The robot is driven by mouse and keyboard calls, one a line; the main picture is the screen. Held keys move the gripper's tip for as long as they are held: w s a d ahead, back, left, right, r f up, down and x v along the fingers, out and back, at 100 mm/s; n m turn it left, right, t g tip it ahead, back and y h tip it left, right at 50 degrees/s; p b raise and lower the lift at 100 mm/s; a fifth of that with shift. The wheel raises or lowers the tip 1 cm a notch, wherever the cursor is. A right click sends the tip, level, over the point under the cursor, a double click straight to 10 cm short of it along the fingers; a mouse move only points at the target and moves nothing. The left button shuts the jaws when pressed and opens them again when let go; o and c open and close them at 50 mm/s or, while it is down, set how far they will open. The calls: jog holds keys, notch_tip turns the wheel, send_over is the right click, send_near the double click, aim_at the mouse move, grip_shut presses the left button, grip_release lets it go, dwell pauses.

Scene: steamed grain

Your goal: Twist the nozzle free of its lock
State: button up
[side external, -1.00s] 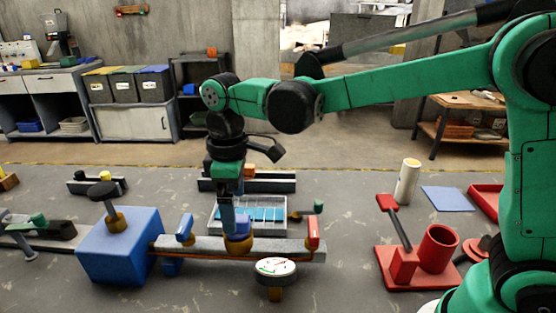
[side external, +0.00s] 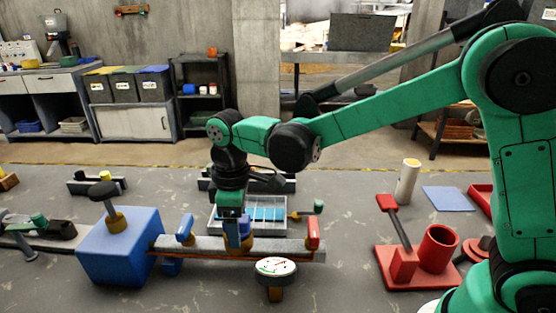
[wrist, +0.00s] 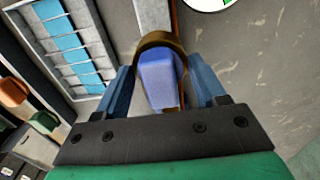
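The nozzle, a blue block (wrist: 162,82) in a brass collar (wrist: 158,42), sits upright in the wrist view between my two fingers. In the side view, the brass collar (side external: 248,244) shows on the grey beam (side external: 275,249), and the fingers hide most of the blue block. My gripper (side external: 238,240) points down at the block, with its fingertips low beside the collar. In the wrist view, my gripper (wrist: 160,84) is open, with one blue finger on each side of the block. I cannot tell whether either finger touches it.
A blue box (side external: 120,252) with a black-knobbed brass valve stands left of the beam. A red lever (side external: 313,233) is at the beam's right end. A round gauge (side external: 276,267) stands in front, and a grey tray (side external: 275,212) lies behind. Red fixtures (side external: 402,265) stand to the right.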

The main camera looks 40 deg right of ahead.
jog(key=shift+c, duration=0.6)
jog(key=n, duration=0.4)
jog(key=shift+n, duration=1.2)
jog(key=shift+a, duration=0.1)
jog(key=shift+n, duration=0.7)
jog(key=shift+c, duration=0.2)
jog(key=shift+o, duration=0.2)
jog(key=n, duration=0.3)
jog(key=shift+n, duration=0.9)
